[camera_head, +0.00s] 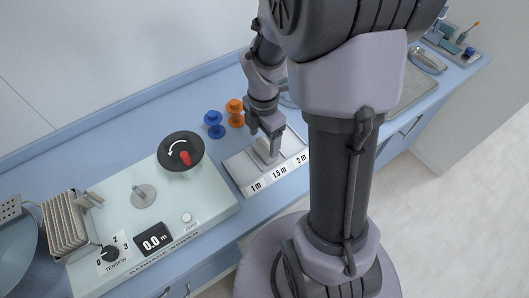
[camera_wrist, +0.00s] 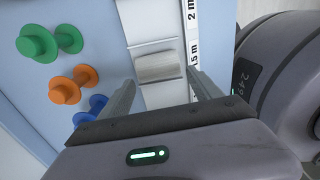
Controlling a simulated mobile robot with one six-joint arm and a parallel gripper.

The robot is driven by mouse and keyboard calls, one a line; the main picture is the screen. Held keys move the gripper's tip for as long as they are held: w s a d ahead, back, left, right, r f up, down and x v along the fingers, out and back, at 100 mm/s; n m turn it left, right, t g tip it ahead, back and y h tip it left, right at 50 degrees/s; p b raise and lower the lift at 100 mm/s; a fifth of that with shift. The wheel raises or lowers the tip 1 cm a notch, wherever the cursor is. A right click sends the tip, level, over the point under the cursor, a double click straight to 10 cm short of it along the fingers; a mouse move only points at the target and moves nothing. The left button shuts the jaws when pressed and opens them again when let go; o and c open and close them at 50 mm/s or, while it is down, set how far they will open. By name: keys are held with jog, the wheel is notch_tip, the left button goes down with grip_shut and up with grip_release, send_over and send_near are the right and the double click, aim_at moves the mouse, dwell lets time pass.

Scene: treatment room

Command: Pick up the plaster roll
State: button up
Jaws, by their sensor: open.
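A pale beige roll (camera_wrist: 158,66), which looks like the plaster roll, lies in the middle section of a white tray (camera_wrist: 150,25) marked with lengths. In the wrist view the two fingers of my gripper (camera_wrist: 161,78) are apart, one toward each end of the roll, and nothing is held. In the head view my gripper (camera_head: 268,148) is low over the middle of the tray (camera_head: 238,172), by the 1.5 m label, and partly hides what lies there. I cannot tell whether the fingers touch the roll.
A blue spool (camera_head: 214,124) and an orange spool (camera_head: 235,112) stand behind the tray; a green spool (camera_wrist: 50,42) shows in the wrist view. A bandage-winding machine (camera_head: 205,205) with a red-knobbed crank (camera_head: 181,152) stands left of the tray. A metal dish (camera_head: 427,60) lies farther right.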

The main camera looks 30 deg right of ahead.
aim_at(266, 146)
jog(key=f+b, duration=0.1)
jog(key=f, duration=0.1)
jog(key=f+b, duration=0.1)
jog(key=f, duration=0.1)
jog(key=f+b, duration=0.1)
jog(key=f, duration=0.1)
jog(key=shift+w+d, duration=0.1)
jog(key=shift+d, duration=0.25)
jog(key=shift+r, duration=0.2)
jog(key=shift+c, duration=0.2)
jog(key=c, duration=1.1)
